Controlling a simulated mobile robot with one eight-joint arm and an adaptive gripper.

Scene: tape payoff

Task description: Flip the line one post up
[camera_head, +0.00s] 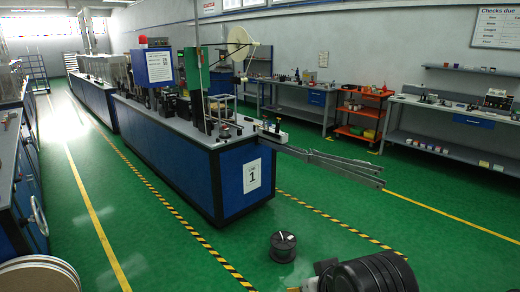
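The line is a long blue bench (205,165) with a grey top, running from the centre toward the back left. A white sheet marked with a 1 (252,176) is on its near end. A thin upright post (198,60) stands near this end, beside a green panel (192,68). A blue box (158,66) with a white notice and a red dome on top stands further back. Small fittings on the bench top are too small to tell apart, and I cannot tell which part flips. No fingertips of my gripper can be made out.
Grey metal arms (335,163) jut right from the bench end. A black drum (283,246) stands on the floor. A large black ribbed shape fills the bottom right. An orange shelf unit (362,116) and grey workbenches line the right wall. Green floor between them is open.

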